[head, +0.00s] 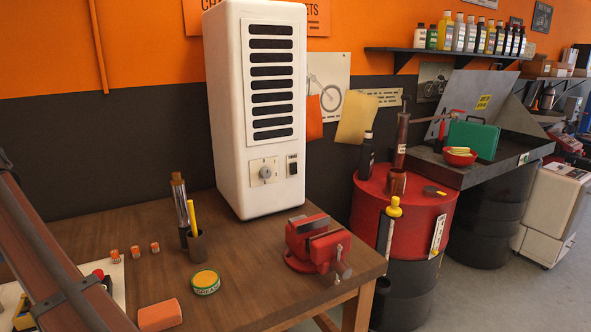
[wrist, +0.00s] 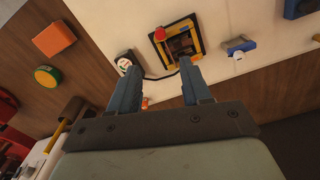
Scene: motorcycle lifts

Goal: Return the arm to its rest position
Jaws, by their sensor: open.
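My gripper (wrist: 158,68) shows in the wrist view with its two blue-grey fingers apart. No object shows held between them. Beyond the fingertips lies a pale board (wrist: 210,75) with a yellow and black device (wrist: 178,42) on it. A round dark-rimmed part (wrist: 126,62) sits near the left fingertip. I cannot tell how far the fingertips are above the board. I cannot make out the gripper's fingers in the head view.
The wooden table (head: 270,285) holds a red vise (head: 315,245), a white heater-like unit (head: 255,110), a dark cup (head: 196,246) with tools, a grease tin (head: 205,282) and an orange block (head: 160,315). Red drum (head: 415,210) stands right of the table.

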